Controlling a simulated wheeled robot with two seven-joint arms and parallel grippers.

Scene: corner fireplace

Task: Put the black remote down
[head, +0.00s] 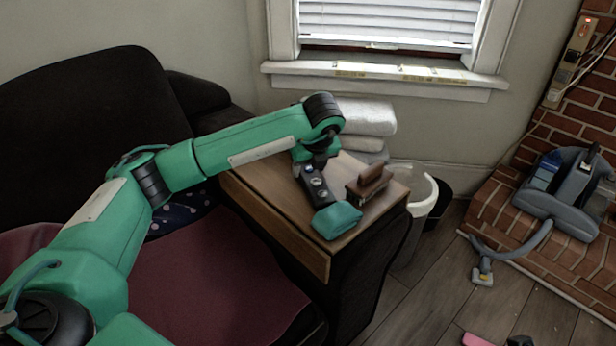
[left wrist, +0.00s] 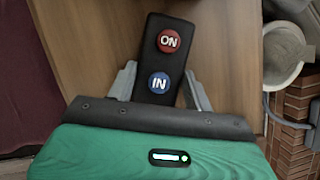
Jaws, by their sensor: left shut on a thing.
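In the left wrist view the black remote (left wrist: 163,63), with a red ON button and a blue IN button, sits between the two grey fingers of my left gripper (left wrist: 160,92). The gripper is shut on it. The wooden side table top (left wrist: 90,45) lies behind and below the remote; I cannot tell whether they touch. My right gripper is in neither view.
A brown wooden object (head: 370,184) stands on the table just right of my gripper. Folded white towels (head: 366,116) are stacked behind. A white bin (head: 425,190) stands right of the table, a dark sofa (head: 85,95) left. A vacuum cleaner (head: 555,205) sits on the brick hearth.

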